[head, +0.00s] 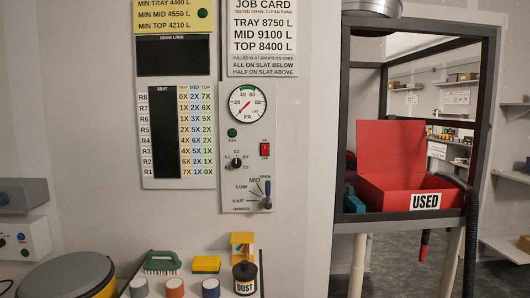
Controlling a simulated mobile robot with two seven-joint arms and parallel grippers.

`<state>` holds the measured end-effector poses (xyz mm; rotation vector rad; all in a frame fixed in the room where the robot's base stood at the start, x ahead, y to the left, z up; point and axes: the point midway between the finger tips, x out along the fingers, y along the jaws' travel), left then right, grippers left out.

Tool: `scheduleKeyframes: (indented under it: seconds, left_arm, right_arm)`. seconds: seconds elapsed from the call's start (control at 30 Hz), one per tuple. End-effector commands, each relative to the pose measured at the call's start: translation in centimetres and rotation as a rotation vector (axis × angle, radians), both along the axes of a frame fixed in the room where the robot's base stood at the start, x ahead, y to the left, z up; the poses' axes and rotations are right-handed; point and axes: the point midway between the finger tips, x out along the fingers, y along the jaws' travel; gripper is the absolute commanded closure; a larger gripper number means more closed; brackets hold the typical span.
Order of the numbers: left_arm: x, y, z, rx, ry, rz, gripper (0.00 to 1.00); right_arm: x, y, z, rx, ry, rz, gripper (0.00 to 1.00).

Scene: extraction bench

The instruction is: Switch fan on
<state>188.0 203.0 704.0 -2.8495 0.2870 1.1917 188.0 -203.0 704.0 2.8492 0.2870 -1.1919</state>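A red rocker switch (264,149) is on the right side of the grey control panel (228,193) on the wall. I see no label naming it as the fan switch, and its position is too small to tell. Above it is a round PA gauge (247,104) with a red needle. A black rotary knob (237,162) and a small green lamp (232,132) are to its left. Below is a damper lever (267,195) on a scale with OPEN, MID, LOW and SHUT; its handle is at the lower right. Neither gripper is in view.
The bench below holds a green brush (162,262), a yellow sponge (206,264), several round pots and a black DUST jar (245,278). A dark-topped yellow drum (70,276) is at lower left. A red USED box (400,180) stands open on the right. The wall before the panel is clear.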

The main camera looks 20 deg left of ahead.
Motion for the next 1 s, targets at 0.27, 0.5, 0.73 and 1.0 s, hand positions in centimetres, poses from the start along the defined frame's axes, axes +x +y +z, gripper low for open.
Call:
scheduleKeyframes:
  seconds: [0.27,0.5,0.73,1.0]
  left_arm:
    - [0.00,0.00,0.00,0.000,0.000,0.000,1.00]
    - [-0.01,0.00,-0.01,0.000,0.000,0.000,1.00]
    - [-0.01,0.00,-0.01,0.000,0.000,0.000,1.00]
    - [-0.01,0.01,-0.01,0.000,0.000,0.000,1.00]
  right_arm:
    - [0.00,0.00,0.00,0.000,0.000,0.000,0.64]
    - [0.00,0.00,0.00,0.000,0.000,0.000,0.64]
    - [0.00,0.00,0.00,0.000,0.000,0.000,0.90]
    - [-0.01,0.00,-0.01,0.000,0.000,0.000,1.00]
